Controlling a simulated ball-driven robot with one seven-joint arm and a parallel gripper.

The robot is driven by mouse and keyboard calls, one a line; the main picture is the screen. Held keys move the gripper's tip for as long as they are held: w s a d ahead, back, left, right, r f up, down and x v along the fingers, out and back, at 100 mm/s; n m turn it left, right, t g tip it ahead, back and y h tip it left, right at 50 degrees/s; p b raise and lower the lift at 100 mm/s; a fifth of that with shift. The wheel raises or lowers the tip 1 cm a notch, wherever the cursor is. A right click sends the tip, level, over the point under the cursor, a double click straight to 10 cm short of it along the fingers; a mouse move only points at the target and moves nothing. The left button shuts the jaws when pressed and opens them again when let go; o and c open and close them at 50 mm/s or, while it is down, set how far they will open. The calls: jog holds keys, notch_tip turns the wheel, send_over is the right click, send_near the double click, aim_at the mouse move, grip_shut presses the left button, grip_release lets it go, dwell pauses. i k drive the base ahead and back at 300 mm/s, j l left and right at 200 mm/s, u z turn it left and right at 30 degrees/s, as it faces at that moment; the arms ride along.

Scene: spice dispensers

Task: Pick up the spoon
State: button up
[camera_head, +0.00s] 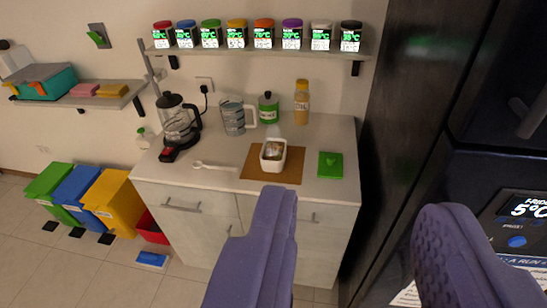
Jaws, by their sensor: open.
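A white spoon (214,167) lies flat on the pale countertop (225,152), left of a brown board and in front of a measuring jug. Its bowl end points left and its handle points right. My gripper (355,215) shows as two purple fingers in the lower right of the view. The fingers are wide apart with nothing between them. They are well short of the counter, and the spoon is up and to the left of them in the picture.
On the counter are a kettle (178,125), jug (233,117), green-labelled jar (268,107), bottle (301,102), white container (272,155) on the brown board (290,172), and green item (331,165). A dark fridge (405,130) stands right. Colored bins (110,198) stand left. Spice dispensers (237,35) line a shelf.

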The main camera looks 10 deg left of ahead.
aim_at(197, 165)
jog(key=i+j, duration=2.1)
jog(key=j, duration=0.2)
jog(key=i+l+z, duration=0.05)
